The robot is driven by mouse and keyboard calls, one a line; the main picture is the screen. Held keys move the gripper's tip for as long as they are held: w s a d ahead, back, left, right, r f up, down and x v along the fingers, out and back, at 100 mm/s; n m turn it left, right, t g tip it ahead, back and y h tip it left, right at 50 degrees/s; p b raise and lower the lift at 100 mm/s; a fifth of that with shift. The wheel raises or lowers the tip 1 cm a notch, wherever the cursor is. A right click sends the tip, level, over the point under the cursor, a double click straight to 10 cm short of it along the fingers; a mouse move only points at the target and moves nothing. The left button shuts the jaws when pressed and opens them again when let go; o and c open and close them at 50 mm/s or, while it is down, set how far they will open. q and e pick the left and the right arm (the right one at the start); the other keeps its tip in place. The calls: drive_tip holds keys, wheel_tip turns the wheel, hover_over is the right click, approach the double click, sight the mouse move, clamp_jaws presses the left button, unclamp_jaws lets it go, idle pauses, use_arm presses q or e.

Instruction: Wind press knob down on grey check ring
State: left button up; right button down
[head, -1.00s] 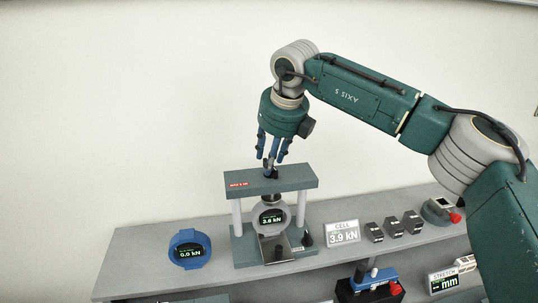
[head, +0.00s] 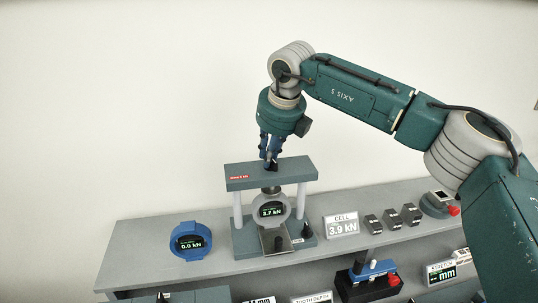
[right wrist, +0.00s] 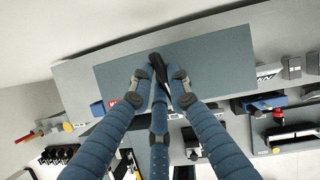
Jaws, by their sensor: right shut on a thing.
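The press (head: 240,185) is a grey-green frame with a top beam and two pale posts. The grey check ring (head: 262,221) sits inside it under the beam; its display appears to read 3.7 kN. The dark press knob (head: 273,168) stands on top of the beam, partly hidden by my fingers. It also shows in the right wrist view (right wrist: 157,64). My right gripper (head: 269,163) points down from above with its blue fingers shut on the knob. In the right wrist view the gripper (right wrist: 160,78) has its fingertips around it. My left gripper is not in view.
A blue ring (head: 190,254) reading 0.0 kN stands left of the press on the grey shelf (head: 150,235). A CELL sign (head: 341,229) reading 3.9 kN and several dark blocks stand to the right. A blue and black device (head: 367,279) is lower down in front.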

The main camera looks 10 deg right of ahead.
drive_tip(key=shift+f+m+h+b, duration=0.2)
drive_tip(key=shift+m+h+b, duration=0.2)
drive_tip(key=shift+m+b, duration=0.9)
drive_tip(key=shift+w+a+r+m+h+b, duration=0.1)
drive_tip(key=shift+m+h+b, duration=0.5)
drive_tip(key=shift+m+b, duration=0.55)
drive_tip(key=shift+r+m+h, duration=0.15)
drive_tip(key=shift+m+h, duration=0.25)
drive_tip(key=shift+m, duration=0.85)
drive_tip(key=shift+w+m+g+h, duration=0.15)
drive_tip(key=shift+m+h, duration=0.15)
drive_tip(key=shift+m, duration=0.5)
drive_tip(key=shift+m+g+h, duration=0.15)
drive_tip(key=shift+m+h, duration=0.15)
drive_tip(key=shift+m, duration=0.5)
drive_tip(key=c, duration=1.7)
unclamp_jaws()
drive_tip(key=shift+o, duration=0.2)
